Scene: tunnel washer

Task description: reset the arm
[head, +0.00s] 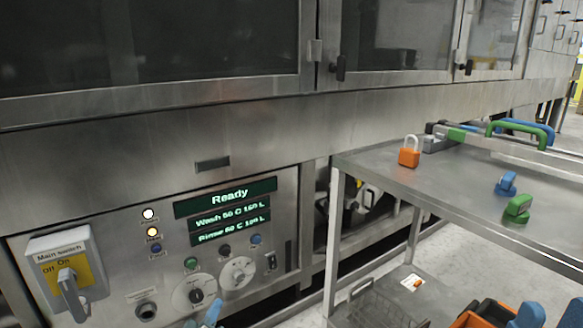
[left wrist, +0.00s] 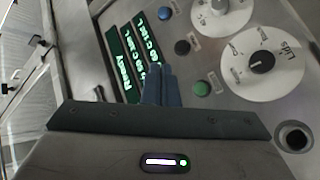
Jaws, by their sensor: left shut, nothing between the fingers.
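My left gripper (head: 212,312) shows only as a blue fingertip at the bottom edge of the head view, in front of the control panel (head: 140,262). In the left wrist view its two blue-grey fingers (left wrist: 160,86) are together, with nothing between them. I cannot tell the gap between fingertips and panel. In the head view the display (head: 225,210) reads Ready, with Wash and Rinse lines. I make out no right gripper.
The main switch (head: 65,275) juts out at the left. A steel cart (head: 450,190) stands at the right, with an orange padlock (head: 409,152), blue (head: 506,184) and green (head: 518,208) items on top. A wire basket (head: 375,305) and orange and blue items are below.

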